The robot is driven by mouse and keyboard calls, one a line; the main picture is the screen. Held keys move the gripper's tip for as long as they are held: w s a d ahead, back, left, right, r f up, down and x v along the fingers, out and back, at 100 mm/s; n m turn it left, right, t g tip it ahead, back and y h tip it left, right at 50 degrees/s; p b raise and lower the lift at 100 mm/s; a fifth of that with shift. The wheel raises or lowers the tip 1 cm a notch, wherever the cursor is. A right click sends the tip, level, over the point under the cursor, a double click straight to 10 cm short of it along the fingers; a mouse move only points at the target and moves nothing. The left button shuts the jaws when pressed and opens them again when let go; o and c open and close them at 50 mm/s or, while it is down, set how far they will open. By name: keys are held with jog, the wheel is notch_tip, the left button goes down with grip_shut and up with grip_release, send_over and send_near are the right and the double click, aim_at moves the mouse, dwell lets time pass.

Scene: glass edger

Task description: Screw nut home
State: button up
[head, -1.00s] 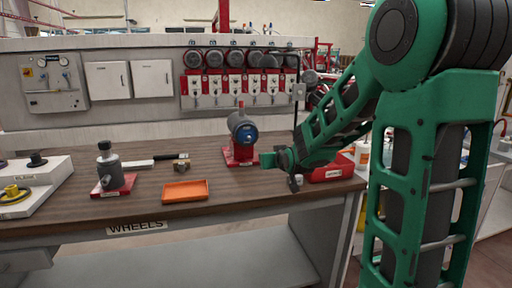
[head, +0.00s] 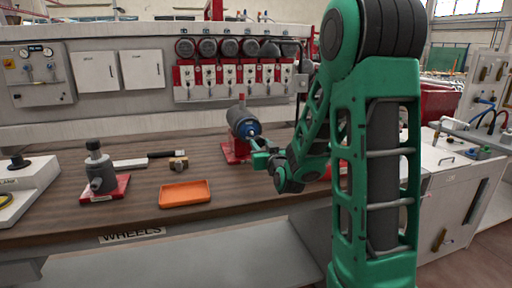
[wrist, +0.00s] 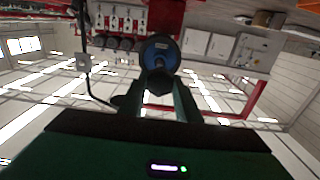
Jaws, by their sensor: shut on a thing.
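A dark grey spindle unit (head: 240,118) with a blue front face (head: 251,130) stands on a red base (head: 236,151) at the back of the bench. My gripper (head: 256,144) is just in front of the blue face, coming from the right. In the wrist view my gripper (wrist: 157,92) is shut on a dark six-sided nut (wrist: 158,82). The nut lines up with the blue face (wrist: 160,48) behind it and overlaps its edge. I cannot tell whether the nut touches the spindle or sits on its thread.
An orange tray (head: 185,194) lies empty near the bench's front edge. A grey cylinder fixture on a red plate (head: 104,188), a dark-handled tool (head: 145,160) and a small brownish part (head: 178,163) are to the left. A panel with red valves (head: 236,75) rises behind.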

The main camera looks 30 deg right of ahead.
aim_at(253, 135)
jog(key=shift+w+d+f, duration=0.15)
jog(key=shift+w, duration=0.1)
jog(key=shift+x, duration=2.25)
jog(key=shift+w, duration=0.35)
jog(key=shift+d, duration=0.1)
jog(key=shift+x, duration=1.25)
